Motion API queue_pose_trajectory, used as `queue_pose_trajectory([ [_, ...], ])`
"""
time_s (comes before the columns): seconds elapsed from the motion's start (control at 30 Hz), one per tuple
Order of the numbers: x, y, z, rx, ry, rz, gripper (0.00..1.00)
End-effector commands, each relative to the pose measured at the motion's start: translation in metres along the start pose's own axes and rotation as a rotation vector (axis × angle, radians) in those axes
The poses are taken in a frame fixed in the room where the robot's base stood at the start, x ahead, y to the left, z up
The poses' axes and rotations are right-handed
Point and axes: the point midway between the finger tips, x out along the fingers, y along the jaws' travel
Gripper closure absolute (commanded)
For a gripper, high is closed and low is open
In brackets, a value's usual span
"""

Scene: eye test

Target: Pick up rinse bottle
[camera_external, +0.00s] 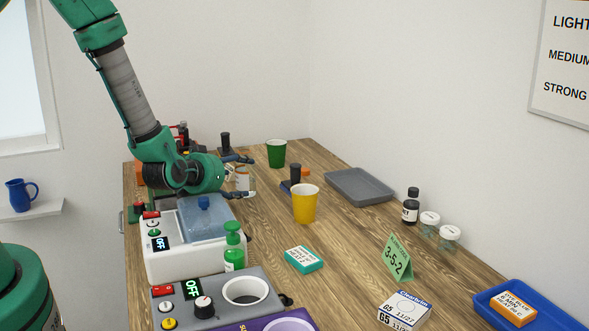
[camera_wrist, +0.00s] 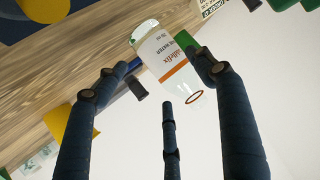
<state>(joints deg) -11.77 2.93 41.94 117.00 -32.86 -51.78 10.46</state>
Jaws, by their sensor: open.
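A clear bottle with a white label and an orange band (camera_wrist: 168,58) lies ahead of my fingers in the wrist view; its label partly reads "WATER". A small pale item with brown on it (camera_external: 242,179), likely this same bottle, stands between my fingers in the external view, partly hidden. My gripper (camera_external: 248,177) is open around it, low over the far part of the table. In the wrist view my gripper (camera_wrist: 164,72) has its fingers spread to either side of the bottle. I cannot tell whether any finger touches it.
A green cup (camera_external: 276,153) and a yellow cup (camera_external: 305,204) stand near the gripper. A grey tray (camera_external: 359,187) lies to the right.

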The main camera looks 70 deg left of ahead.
Motion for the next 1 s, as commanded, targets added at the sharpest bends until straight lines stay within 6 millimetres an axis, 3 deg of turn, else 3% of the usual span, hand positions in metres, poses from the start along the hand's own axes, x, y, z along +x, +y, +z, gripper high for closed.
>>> queue_pose_trajectory([
  [0.27,0.008,0.000,0.002,0.000,-0.001,-0.001,0.31],
  [0.7,0.058,0.000,0.001,0.000,0.000,-0.001,0.31],
  [1.0,0.063,0.000,0.000,0.000,0.000,0.000,0.31],
])
